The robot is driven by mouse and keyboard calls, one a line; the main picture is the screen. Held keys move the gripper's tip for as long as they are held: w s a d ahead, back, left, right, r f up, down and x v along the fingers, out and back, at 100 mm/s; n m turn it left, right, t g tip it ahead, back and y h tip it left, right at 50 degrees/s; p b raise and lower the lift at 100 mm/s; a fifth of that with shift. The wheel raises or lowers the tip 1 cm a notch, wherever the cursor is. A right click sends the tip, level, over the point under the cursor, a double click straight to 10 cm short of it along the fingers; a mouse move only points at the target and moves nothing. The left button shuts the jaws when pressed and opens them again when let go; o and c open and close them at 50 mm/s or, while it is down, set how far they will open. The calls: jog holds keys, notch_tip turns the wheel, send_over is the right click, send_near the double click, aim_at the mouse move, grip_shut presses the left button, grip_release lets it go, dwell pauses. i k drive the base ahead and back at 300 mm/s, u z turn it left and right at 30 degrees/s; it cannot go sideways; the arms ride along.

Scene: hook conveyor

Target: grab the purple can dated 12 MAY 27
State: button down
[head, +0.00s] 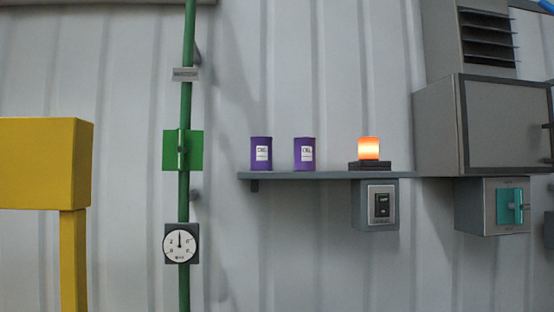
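Two purple cans stand upright on a grey wall shelf (330,175). The left purple can (261,144) and the right purple can (304,144) each have a white label facing me. The print on both labels is too small to read, so I cannot tell which one is dated 12 MAY 27. The cans stand apart with a narrow gap between them. My gripper is not in view.
A lit orange lamp (368,149) stands on the shelf right of the cans. A switch box (377,205) sits below the shelf. A green pipe (185,100) with a gauge (180,244) and a yellow post (73,255) are left. Grey cabinets (440,125) are right.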

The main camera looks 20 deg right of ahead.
aim_at(305, 155)
jog(key=z, duration=0.05)
jog(key=i, duration=0.95)
jog(key=z, duration=0.25)
